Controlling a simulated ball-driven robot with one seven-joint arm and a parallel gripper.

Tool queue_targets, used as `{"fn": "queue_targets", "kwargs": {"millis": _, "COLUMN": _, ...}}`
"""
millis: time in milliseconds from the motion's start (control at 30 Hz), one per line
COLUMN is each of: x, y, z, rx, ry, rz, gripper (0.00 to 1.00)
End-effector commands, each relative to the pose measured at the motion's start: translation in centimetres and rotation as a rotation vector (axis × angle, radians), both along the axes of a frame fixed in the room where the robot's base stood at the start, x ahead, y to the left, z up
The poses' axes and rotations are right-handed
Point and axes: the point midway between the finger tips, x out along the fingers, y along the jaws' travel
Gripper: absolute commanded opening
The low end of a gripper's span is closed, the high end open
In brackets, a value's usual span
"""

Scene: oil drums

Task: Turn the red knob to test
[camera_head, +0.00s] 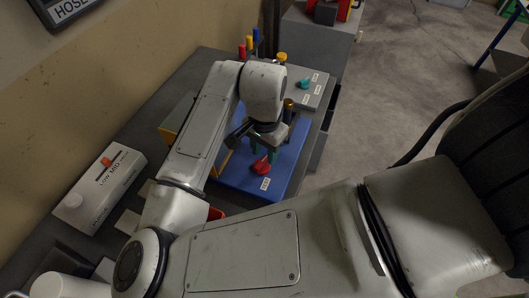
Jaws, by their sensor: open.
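The red knob (261,167) sits on a blue panel (236,181) near the middle of the head camera view. A small white label (265,184), which seems to read TEST, lies just in front of the knob. My gripper (263,154) points down at the panel, open, with its dark green fingertips just behind and above the knob. Whether the fingertips touch the knob is too small to tell. My wrist hides the part of the panel behind the gripper.
A grey box with a teal knob (304,84) stands behind the blue panel. A yellow-topped post (288,106) stands close to my wrist's right. A white box with a slider (107,181) is at left. Colored posts (249,45) stand at the back. Open floor lies right.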

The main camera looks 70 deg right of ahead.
Motion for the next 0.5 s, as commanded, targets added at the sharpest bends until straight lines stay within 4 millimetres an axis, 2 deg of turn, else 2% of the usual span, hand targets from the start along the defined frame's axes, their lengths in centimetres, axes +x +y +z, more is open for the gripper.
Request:
{"fn": "queue_targets", "kwargs": {"millis": 200, "x": 0.0, "y": 0.0, "z": -1.8, "rx": 0.0, "ry": 0.0, "rz": 0.002, "gripper": 0.4}}
{"fn": "queue_targets", "kwargs": {"millis": 500, "x": 0.0, "y": 0.0, "z": -2.1, "rx": 0.0, "ry": -0.001, "rz": 0.001, "gripper": 0.4}}
